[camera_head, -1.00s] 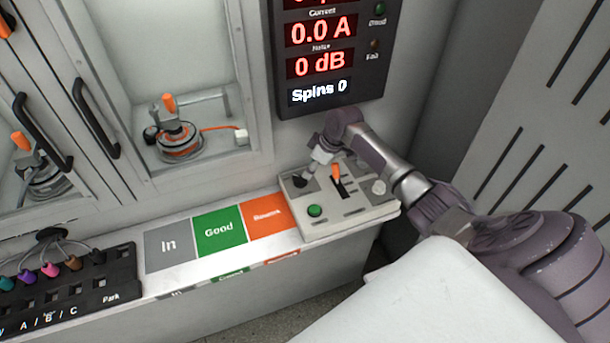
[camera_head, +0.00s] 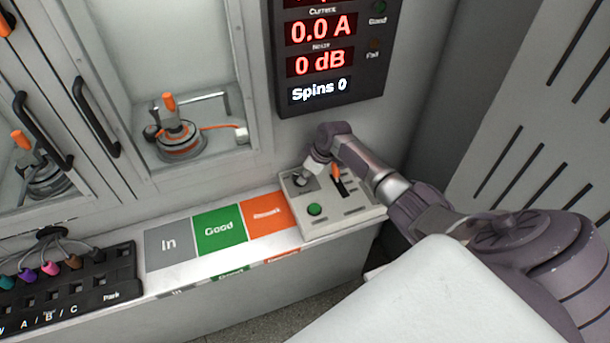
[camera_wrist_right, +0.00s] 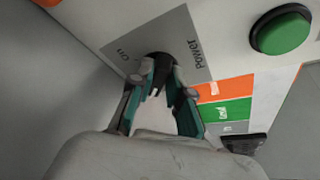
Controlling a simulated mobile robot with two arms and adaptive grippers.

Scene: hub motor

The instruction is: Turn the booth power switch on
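The power switch is a black rotary knob (camera_wrist_right: 158,66) on a grey plate marked Power and On in the right wrist view. In the head view the knob (camera_head: 300,181) sits at the left of the light control box (camera_head: 335,220), partly hidden by my right gripper (camera_head: 309,173). My right gripper (camera_wrist_right: 162,78) has its two fingers apart, one on each side of the knob's handle, with a gap visible beside it. Whether a finger touches the knob is unclear. My left gripper is not in view.
The control box also carries a green button (camera_head: 315,209) and an orange-tipped lever (camera_head: 336,172) close to my gripper. A display panel (camera_head: 330,60) hangs on the wall above. In, Good and Rework pads (camera_head: 220,229) lie to the left.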

